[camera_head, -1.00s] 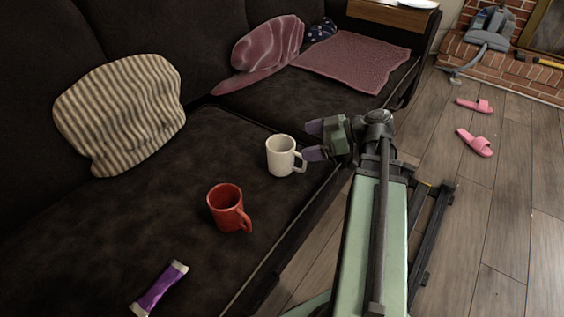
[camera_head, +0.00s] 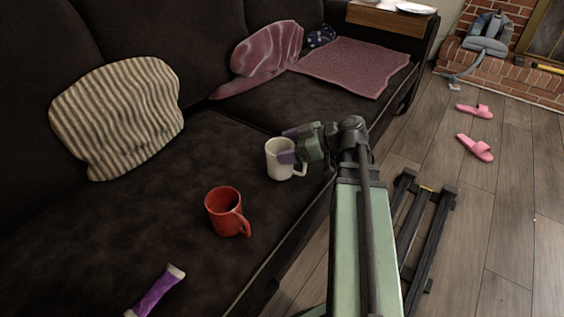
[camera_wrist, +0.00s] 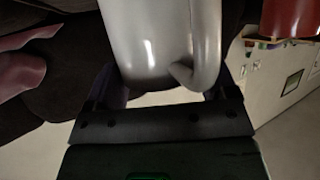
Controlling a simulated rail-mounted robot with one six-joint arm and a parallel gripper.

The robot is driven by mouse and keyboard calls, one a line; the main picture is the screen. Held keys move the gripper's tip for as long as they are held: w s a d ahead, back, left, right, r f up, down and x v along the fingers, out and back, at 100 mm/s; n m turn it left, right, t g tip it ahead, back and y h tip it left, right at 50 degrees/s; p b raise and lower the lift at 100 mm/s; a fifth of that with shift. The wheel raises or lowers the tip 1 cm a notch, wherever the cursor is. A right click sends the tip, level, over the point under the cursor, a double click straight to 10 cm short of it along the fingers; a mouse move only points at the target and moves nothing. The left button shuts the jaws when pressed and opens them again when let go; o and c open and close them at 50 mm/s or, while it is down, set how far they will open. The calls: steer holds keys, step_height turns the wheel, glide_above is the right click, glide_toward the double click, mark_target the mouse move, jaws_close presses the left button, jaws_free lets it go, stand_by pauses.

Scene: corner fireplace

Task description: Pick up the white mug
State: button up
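The white mug (camera_head: 276,158) stands upright on the dark sofa seat, its handle toward the right front. My gripper (camera_head: 289,145) reaches in from the right, with one purple fingertip at the mug's far side and one in front of it. In the wrist view the mug (camera_wrist: 150,40) lies between the two spread fingers of my gripper (camera_wrist: 165,85), its handle close to the right finger. The gripper looks open, and I see no clear grip on the mug. Part of the mug's side is hidden by the near finger in the head view.
A red mug (camera_head: 224,212) stands nearer on the seat, with a purple-wrapped bar (camera_head: 156,291) in front. A striped pillow (camera_head: 118,118) leans on the backrest. A pink blanket (camera_head: 358,64) covers the far seat. Pink slippers (camera_head: 475,147) lie on the floor.

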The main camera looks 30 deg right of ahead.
steer(key=c, duration=0.6)
steer(key=shift+r, duration=0.1)
step_height(320, 180, up, 20)
steer(key=p, duration=2)
